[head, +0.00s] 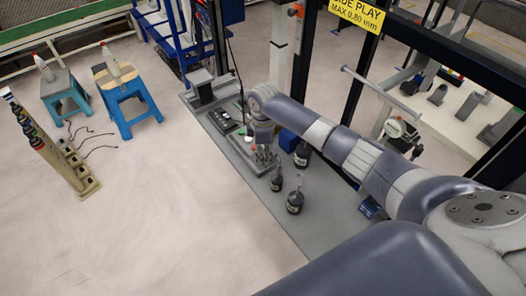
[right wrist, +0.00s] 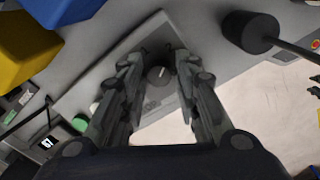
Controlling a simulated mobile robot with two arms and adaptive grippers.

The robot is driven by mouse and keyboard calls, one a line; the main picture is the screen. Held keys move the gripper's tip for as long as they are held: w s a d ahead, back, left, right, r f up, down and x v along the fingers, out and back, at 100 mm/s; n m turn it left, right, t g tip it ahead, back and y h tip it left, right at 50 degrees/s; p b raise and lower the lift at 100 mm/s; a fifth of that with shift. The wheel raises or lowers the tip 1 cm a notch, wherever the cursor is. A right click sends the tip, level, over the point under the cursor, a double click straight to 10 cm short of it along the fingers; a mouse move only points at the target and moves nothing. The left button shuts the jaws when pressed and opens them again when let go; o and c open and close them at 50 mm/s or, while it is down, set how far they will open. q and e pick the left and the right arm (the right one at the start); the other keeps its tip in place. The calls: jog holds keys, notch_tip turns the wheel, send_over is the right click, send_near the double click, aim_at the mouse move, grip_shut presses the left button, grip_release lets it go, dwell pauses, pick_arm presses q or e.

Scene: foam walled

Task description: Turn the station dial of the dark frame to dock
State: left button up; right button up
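A round dark dial (right wrist: 158,76) with a pale mark on its face sits on a grey plate (right wrist: 152,38) in the right wrist view. My right gripper (right wrist: 158,66) is open, with one finger on each side of the dial. A gap shows between the dial and each finger, though contact lower down cannot be told. In the head view, my right gripper (head: 264,156) points down over the grey bench (head: 240,170) and hides the dial. Which setting the dial points to is too small to read. My left gripper is not in view.
Dark bottle-like weights (head: 295,202) stand on the bench near the gripper. A blue block (head: 288,140) is behind it. A black box with buttons (head: 222,121) and a green button (right wrist: 80,124) are close. Dark frame posts (head: 350,105) rise behind.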

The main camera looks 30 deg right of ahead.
jog(key=shift+c, duration=0.6)
grip_shut()
jog(key=shift+r+m+p, duration=0.2)
jog(key=shift+m+p, duration=0.8)
jog(key=shift+p, duration=0.15)
jog(key=m+p, duration=0.2)
jog(key=shift+m, duration=0.3)
jog(key=m+p, duration=0.2)
jog(key=m, duration=0.1)
jog(key=shift+w+m+p, duration=0.1)
jog(key=shift+m+p, duration=0.2)
jog(key=shift+p, duration=0.05)
jog(key=shift+f+m+p, duration=0.1)
jog(key=shift+m+p, duration=0.75)
jog(key=shift+m, duration=0.95)
jog(key=shift+w, duration=0.1)
